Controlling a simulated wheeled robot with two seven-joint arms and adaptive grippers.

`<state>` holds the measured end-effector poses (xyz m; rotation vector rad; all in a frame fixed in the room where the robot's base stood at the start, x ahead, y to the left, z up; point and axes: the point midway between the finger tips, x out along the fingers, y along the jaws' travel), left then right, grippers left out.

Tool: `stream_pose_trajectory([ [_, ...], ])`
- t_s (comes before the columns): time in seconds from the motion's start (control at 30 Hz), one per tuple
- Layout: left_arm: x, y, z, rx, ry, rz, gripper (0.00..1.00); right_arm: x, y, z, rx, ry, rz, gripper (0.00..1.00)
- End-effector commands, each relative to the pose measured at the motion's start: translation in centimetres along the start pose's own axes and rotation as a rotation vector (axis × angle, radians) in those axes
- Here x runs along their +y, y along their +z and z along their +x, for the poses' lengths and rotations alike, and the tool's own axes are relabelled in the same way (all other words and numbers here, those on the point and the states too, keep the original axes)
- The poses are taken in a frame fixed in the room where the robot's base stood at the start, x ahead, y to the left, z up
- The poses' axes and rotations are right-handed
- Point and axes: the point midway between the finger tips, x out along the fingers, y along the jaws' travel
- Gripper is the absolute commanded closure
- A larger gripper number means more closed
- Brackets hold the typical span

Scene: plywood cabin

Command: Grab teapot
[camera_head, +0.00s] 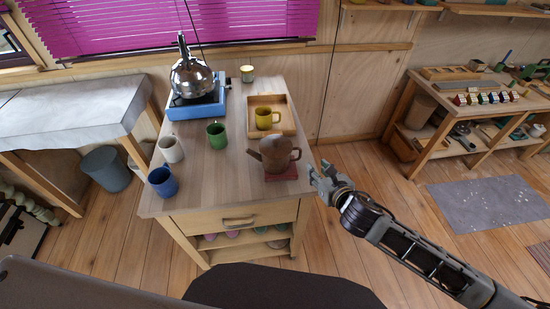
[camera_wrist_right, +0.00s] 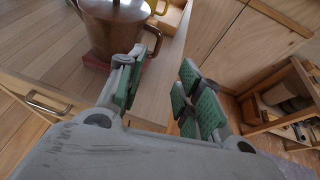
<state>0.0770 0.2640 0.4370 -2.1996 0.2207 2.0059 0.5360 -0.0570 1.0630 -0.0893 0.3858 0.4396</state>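The brown teapot (camera_head: 276,154) stands upright on a small dark red mat (camera_head: 281,174) near the right edge of the wooden cabinet top. Its spout points left and its handle faces right. In the wrist view the teapot (camera_wrist_right: 112,30) is at the top, partly cut off by the frame. My right gripper (camera_head: 322,174) is just right of the cabinet's edge, beside the teapot and apart from its handle. In the wrist view the right gripper (camera_wrist_right: 158,90) is open, with green-padded fingers and nothing between them. My left gripper is not in view.
A yellow mug (camera_head: 265,117) sits in a wooden tray (camera_head: 284,101) behind the teapot. Green (camera_head: 216,134), white (camera_head: 171,149) and blue (camera_head: 163,181) mugs stand to the left. A metal kettle (camera_head: 191,80) is on a blue stove (camera_head: 197,110). The cabinet top's front middle is clear.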

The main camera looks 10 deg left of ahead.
Motion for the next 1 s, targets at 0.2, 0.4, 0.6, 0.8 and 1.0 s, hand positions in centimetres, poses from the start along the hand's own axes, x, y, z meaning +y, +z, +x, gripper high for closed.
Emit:
stream_pose_trajectory([
  [0.2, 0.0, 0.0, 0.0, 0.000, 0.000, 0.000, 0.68, 0.1, 0.1, 1.7, -0.001, 0.001, 0.002, 0.64],
  [0.4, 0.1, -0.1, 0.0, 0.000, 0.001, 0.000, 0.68, 0.1, 0.0, 3.6, -0.001, 0.001, 0.003, 0.64],
  [0.6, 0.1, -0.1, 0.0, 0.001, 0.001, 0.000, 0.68, 0.1, 0.0, 5.5, -0.001, 0.001, 0.002, 0.64],
  [0.8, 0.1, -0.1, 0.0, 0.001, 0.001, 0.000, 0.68, 0.1, 0.0, 7.2, -0.001, 0.000, 0.001, 0.64],
  [1.0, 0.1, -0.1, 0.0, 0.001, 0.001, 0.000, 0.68, 0.1, 0.0, 8.1, -0.001, 0.001, 0.001, 0.64],
])
